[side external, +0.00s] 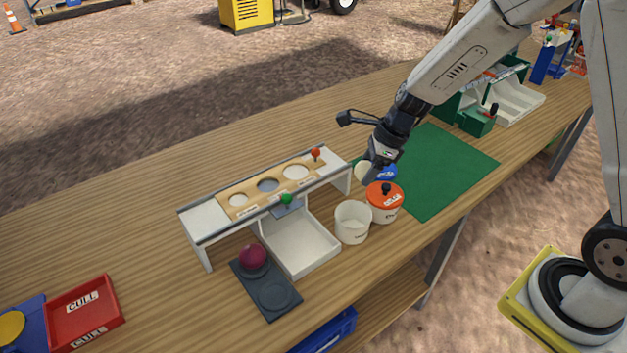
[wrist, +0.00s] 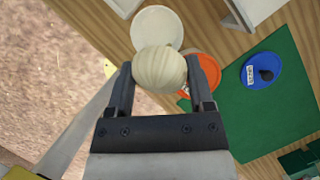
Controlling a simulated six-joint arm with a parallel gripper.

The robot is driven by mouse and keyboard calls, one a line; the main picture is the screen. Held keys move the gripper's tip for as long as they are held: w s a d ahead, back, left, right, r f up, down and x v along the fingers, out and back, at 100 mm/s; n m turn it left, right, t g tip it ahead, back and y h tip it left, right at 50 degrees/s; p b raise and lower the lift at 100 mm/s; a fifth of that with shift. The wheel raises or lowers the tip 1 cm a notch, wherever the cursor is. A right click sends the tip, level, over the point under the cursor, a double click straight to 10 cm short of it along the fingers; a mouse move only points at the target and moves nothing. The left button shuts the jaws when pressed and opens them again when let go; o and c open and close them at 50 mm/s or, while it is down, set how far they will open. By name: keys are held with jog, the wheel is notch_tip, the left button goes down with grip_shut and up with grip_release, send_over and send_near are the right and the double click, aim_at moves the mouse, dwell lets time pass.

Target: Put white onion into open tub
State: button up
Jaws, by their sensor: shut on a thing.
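The white onion (wrist: 160,68) is pale cream with fine stripes. It sits between the two fingers of my gripper (wrist: 161,78), which is shut on it. In the side external view, the onion (side external: 364,171) shows at the tip of my gripper (side external: 371,174), held above the bench behind the tubs. The open tub (side external: 352,224) is white and lidless, at the front of the bench. In the wrist view the open tub (wrist: 157,22) lies just beyond the onion, which overlaps its near rim. The tub's floor is partly hidden.
An orange-lidded tub (side external: 384,198) stands right beside the open tub. Left are a white raised rack (side external: 204,219) with round holes, a white tray (side external: 300,246) and a red onion (side external: 252,256) on a dark pad.

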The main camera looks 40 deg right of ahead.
jog(key=shift+f, duration=0.1)
jog(key=shift+f, duration=2.95)
jog(key=o, duration=1.3)
jog(key=shift+c, duration=0.2)
jog(key=shift+r, duration=0.15)
jog(key=v, duration=0.7)
jog(key=shift+r, duration=0.25)
jog(key=shift+s+d, duration=0.15)
jog(key=shift+s, duration=0.05)
